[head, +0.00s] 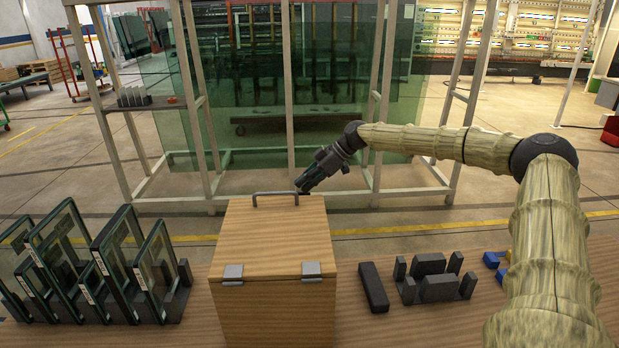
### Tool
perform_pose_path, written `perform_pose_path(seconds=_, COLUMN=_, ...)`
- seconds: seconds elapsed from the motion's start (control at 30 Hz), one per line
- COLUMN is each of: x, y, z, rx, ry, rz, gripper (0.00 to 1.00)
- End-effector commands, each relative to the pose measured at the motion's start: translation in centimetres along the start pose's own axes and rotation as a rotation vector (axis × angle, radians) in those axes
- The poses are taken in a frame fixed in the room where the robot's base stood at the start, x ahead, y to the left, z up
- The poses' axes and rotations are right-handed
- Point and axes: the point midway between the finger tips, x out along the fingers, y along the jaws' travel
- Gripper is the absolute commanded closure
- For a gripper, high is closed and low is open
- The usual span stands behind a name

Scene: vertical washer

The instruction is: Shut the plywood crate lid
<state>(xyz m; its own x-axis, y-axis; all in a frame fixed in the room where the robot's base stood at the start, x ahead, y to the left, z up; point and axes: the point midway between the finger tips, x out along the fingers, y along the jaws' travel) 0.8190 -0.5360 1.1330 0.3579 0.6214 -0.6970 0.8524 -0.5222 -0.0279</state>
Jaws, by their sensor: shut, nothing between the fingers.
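The plywood crate (275,318) stands on the wooden table in the head view. Its lid (270,235) covers the top, with two grey hinges (233,272) along the near edge. A dark bar handle (272,194) sits at the lid's far edge. I see no gap along the hinge side; the crate's far side is hidden, so I cannot tell whether the far edge is fully down. My gripper (302,187) is shut and empty, pointing down-left at the right end of the handle. I cannot tell whether it touches the handle or lid.
Framed glass panes (95,265) stand in a dark rack to the left. A metal frame with green glass (290,100) stands behind the table.

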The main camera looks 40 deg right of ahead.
Motion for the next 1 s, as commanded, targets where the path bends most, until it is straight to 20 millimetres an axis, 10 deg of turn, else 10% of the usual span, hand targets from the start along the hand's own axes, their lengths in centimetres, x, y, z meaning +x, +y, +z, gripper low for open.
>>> perform_pose_path(seconds=0.47, x=-2.7, y=0.6, z=-3.4, rx=-0.009, ry=0.008, rz=-0.012, gripper=1.00)
perform_pose_path(seconds=1.0, x=-8.6, y=0.6, z=-2.7, rx=-0.007, ry=0.010, rz=-0.011, gripper=1.00)
